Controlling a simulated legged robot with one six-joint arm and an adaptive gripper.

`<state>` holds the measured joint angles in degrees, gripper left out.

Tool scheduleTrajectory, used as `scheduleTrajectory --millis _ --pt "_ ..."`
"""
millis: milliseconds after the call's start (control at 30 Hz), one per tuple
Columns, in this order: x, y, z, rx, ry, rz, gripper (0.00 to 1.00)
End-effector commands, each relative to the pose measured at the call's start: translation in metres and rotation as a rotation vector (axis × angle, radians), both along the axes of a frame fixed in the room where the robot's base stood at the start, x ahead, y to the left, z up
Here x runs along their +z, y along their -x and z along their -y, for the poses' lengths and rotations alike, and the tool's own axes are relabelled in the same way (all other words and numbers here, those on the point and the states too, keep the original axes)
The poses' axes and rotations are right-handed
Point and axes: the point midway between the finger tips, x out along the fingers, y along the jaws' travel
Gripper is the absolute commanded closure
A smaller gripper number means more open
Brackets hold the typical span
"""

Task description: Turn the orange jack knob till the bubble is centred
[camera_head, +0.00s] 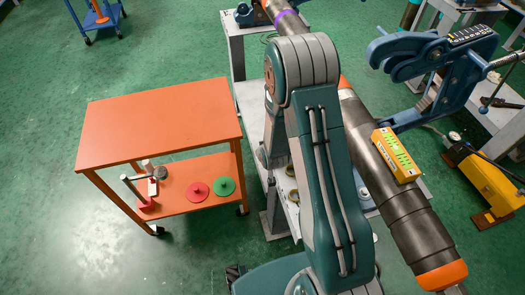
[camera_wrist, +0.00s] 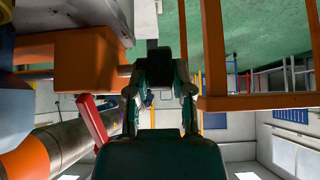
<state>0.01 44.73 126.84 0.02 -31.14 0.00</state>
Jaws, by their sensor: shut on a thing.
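A yellow level with a green top (camera_head: 397,155) lies along the dark pipe (camera_head: 375,175) in the head view; its bubble is too small to read. My gripper (camera_wrist: 160,65) is in the middle of the wrist view, its two fingers shut on a part that is mostly hidden between them. An orange block-like part (camera_wrist: 85,58) is just left of the fingers, joined towards them by a short grey rod; it seems to belong to the orange jack knob. In the head view my own arm hides the gripper and the knob.
An orange cart (camera_head: 160,120) stands left of my arm, with red and green discs on its lower shelf. A blue vise (camera_head: 435,65) is at upper right. In the wrist view, a red lever (camera_wrist: 91,123) and the orange-ended pipe (camera_wrist: 70,142) are at lower left.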

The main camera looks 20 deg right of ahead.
Motion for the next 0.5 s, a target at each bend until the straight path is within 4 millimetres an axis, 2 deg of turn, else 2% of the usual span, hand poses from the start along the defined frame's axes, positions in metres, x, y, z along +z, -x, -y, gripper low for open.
scheduleTrajectory --millis 33,500 --pt "-0.0048 0.0049 -0.0004 0.001 0.000 0.025 1.00" --pt "-0.0109 0.0085 -0.0006 0.002 -0.001 0.408 1.00"
